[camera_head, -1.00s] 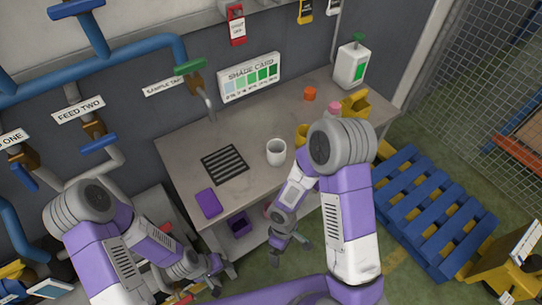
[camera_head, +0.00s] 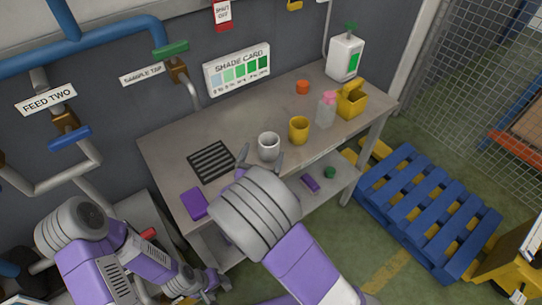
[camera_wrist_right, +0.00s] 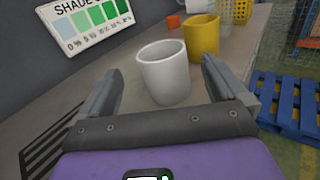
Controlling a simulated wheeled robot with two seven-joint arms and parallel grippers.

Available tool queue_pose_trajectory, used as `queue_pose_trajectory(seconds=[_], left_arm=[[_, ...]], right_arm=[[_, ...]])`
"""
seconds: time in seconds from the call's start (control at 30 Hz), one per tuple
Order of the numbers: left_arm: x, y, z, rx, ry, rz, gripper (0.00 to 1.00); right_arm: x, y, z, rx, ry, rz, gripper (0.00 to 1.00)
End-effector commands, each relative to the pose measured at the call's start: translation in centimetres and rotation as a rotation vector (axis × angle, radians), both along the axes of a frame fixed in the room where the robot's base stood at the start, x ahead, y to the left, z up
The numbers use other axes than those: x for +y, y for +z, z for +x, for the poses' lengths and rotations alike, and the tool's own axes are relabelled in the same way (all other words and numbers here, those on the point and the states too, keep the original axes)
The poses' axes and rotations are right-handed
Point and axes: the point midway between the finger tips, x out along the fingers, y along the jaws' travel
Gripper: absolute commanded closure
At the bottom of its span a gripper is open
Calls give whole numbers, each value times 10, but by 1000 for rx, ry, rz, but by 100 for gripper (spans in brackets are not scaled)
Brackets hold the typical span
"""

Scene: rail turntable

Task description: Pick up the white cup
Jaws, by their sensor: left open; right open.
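The white cup (camera_head: 269,146) stands upright on the grey table (camera_head: 230,128), just right of the black grate. In the right wrist view the white cup (camera_wrist_right: 165,72) is ahead of my right gripper (camera_wrist_right: 160,90), between the lines of its two open fingers. My right gripper (camera_head: 259,165) is open and close to the cup's near side in the head view, with its palm hidden by my arm. I cannot tell whether a finger touches the cup. My left gripper (camera_head: 211,283) is open and empty, low at the left of the table.
A yellow mug (camera_head: 299,129) stands close to the right of the cup. Beyond are a pink-capped bottle (camera_head: 326,110), a yellow container (camera_head: 351,101), an orange cup (camera_head: 302,87) and a white jug (camera_head: 345,57). A purple block (camera_head: 194,204) lies at the front left edge.

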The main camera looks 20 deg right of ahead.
Motion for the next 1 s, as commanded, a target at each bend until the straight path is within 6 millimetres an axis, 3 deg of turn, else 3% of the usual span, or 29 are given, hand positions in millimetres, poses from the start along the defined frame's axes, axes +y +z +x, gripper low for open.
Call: queue_pose_trajectory(seconds=[0.1, 0.63, 0.93, 1.0], left_arm=[[0, -8, 0, 0, 0, 0, 51], [0, -24, 0, 0, 0, 0, 51], [0, -24, 0, 0, 0, 0, 51], [0, -24, 0, 0, 0, 0, 51]], right_arm=[[0, -10, 5, 16, 26, -53, 1], [-38, -7, 60, 18, 27, -58, 1], [-41, -6, 64, 19, 27, -57, 1], [-41, -6, 64, 19, 27, -56, 10]])
